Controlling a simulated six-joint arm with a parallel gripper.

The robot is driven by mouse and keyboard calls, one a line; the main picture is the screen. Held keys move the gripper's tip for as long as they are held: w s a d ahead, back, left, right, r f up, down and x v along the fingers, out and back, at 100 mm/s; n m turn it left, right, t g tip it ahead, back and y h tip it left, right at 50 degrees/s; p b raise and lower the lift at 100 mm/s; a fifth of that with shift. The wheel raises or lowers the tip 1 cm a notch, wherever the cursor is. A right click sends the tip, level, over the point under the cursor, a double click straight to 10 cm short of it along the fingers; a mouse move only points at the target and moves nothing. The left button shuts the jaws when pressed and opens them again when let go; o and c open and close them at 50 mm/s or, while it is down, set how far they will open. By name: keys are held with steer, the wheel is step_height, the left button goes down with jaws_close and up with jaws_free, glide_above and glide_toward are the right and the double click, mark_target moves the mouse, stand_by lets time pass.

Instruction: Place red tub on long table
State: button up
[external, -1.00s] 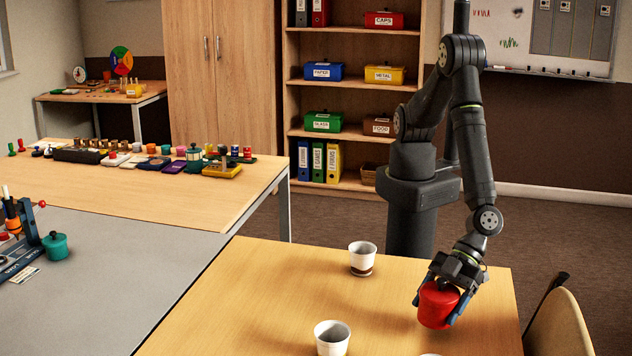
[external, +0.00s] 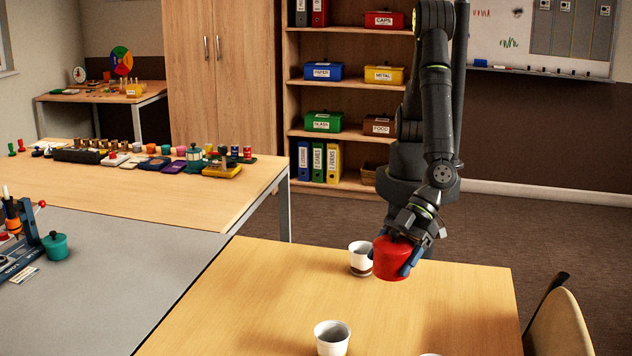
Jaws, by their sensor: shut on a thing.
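The red tub (external: 391,259) is a round lidded tub held in the air above the near wooden table. Which table the task calls long is not marked.
A grey table (external: 150,275) lies between the two wooden tables and bears a teal tub (external: 55,246) at the far left. A second white cup (external: 332,337) stands on the near wooden table (external: 270,290). A chair (external: 560,325) is at the right.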

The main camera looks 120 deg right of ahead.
steer(key=w+d+m+h, duration=0.2)
steer(key=w+d, duration=0.6)
steer(key=d, duration=0.4)
steer(key=w+d+m+h, duration=0.25)
steer(key=w+d, duration=0.45)
steer(key=d, duration=0.6)
steer(key=w+d+m+g+h, duration=0.1)
steer(key=d+m+g+h, duration=0.3)
steer(key=d, duration=2.4)
steer(key=s+d+m+h, duration=0.1)
steer(key=s+d+m, duration=0.35)
steer(key=d, duration=0.85)
steer(key=s+d+m+h, duration=0.1)
steer(key=s+d+m, duration=0.1)
steer(key=s+d, duration=0.85)
steer(key=s+d+m+g, duration=0.4)
steer(key=s+d+g, duration=0.1)
steer(key=s+d, duration=1.4)
glide_above(251, 175)
steer(key=shift+h, duration=0.35)
step_height(251, 175, down, 7)
steer(key=shift+a+r, duration=0.1)
steer(key=shift+r, duration=0.05)
steer(key=shift+f, duration=2)
steer(key=shift+f, duration=0.1)
